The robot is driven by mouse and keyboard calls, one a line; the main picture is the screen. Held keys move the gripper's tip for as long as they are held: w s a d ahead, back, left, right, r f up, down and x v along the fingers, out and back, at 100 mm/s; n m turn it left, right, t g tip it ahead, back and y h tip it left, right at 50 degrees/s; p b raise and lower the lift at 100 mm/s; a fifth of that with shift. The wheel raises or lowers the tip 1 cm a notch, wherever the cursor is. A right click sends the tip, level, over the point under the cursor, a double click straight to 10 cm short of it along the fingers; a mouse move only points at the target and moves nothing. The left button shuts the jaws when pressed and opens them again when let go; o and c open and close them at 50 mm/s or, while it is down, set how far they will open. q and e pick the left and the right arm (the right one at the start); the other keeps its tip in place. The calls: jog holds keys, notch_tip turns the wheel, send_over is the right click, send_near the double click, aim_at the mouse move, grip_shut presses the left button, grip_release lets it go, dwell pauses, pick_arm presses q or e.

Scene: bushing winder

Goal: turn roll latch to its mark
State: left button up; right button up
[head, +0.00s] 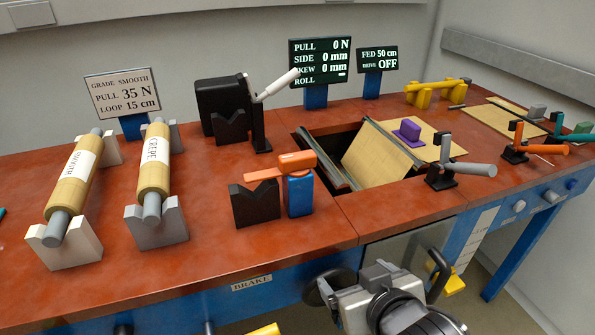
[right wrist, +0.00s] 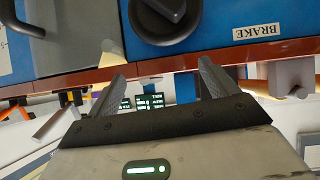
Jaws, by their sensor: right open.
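The roll latch (head: 280,166) is an orange lever on top of a blue block (head: 299,194), at the middle of the bench. It lies roughly level, its arm reaching left over a black V-shaped rest (head: 254,203). I cannot make out a mark for it. My right gripper (head: 347,298) is low in front of the bench, below and to the right of the latch, apart from it. In the right wrist view its two fingers (right wrist: 162,68) stand wide apart with nothing between them. My left gripper is not in view.
Two rolls, smooth (head: 75,185) and crepe (head: 154,168), lie on V-stands at left. A white-handled lever (head: 276,86) stands behind the latch. An open bay (head: 340,150) is to its right. A black round knob (right wrist: 165,15) and BRAKE label (right wrist: 256,31) are on the bench front.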

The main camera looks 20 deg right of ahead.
jog(key=w+a+r+t+y, duration=0.1)
jog(key=w+a+r+t, duration=0.15)
jog(key=r, duration=0.35)
jog(key=w+a+r+t, duration=0.1)
jog(key=r+t, duration=0.3)
jog(key=r, duration=0.1)
jog(key=b, duration=0.2)
send_near(300, 159)
jog(key=w+p, duration=0.1)
jog(key=w, duration=0.9)
jog(key=shift+a, duration=0.15)
jog(key=shift+w, duration=0.55)
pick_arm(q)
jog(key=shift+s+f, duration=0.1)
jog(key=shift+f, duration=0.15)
pick_arm(e)
jog(key=shift+w+f, duration=0.1)
jog(key=shift+w, duration=0.05)
jog(key=shift+c, duration=0.3)
